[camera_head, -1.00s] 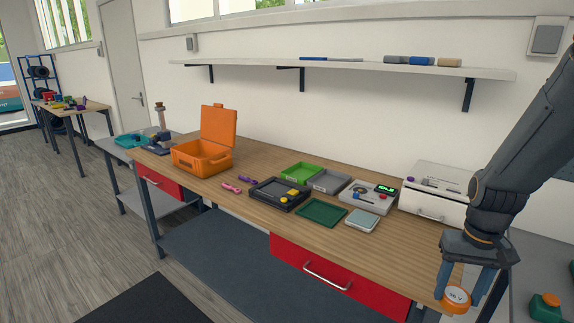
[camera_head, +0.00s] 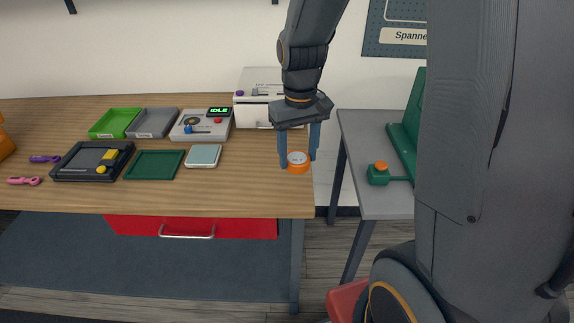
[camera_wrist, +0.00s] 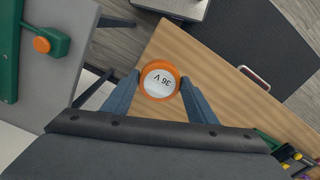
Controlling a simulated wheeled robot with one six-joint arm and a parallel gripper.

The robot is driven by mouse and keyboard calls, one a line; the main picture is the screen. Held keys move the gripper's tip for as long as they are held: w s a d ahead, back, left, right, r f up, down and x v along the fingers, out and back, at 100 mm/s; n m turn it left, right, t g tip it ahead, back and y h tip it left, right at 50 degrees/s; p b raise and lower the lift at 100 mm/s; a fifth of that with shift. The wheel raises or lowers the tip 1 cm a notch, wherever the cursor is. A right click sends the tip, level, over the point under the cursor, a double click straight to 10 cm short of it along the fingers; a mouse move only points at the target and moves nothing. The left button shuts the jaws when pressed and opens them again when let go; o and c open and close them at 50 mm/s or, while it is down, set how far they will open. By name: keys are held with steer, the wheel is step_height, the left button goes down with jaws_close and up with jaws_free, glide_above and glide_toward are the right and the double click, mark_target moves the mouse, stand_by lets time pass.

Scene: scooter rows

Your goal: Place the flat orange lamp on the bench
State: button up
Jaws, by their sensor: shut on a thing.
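The flat orange lamp (camera_head: 298,163) is a short round disc with an orange rim and a pale face. In the wrist view the lamp (camera_wrist: 160,82) shows "36 V" on its face. My gripper (camera_head: 299,160) is shut on it, one blue-grey finger on each side. The wooden bench (camera_head: 230,188) lies below, and the lamp is over its right end near the corner. In the wrist view the bench top (camera_wrist: 205,80) fills the area behind the lamp. I cannot tell whether the lamp touches the bench top.
A pale scale (camera_head: 203,156), a green tray (camera_head: 154,164), a dark tray (camera_head: 70,163) and a panel reading IDLE (camera_head: 200,125) stand to the left. A white drawer box (camera_head: 252,100) is behind. A grey table (camera_head: 372,150) with a green tool stands right. The bench's front right is clear.

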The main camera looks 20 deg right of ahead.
mark_target(298, 159)
steer(key=shift+f+p, duration=0.6)
steer(key=shift+f, duration=2.7)
steer(key=shift+f, duration=0.15)
steer(key=o, duration=1.1)
step_height(298, 159, up, 12)
steer(key=b, duration=0.2)
steer(key=shift+f+b, duration=0.1)
steer(key=shift+b, duration=0.2)
steer(key=shift+s, duration=0.2)
steer(key=s+f+m+t, duration=0.1)
steer(key=s+f, duration=0.4)
steer(key=s, duration=0.4)
steer(key=shift+a+f, duration=0.15)
steer(key=shift+a, duration=0.2)
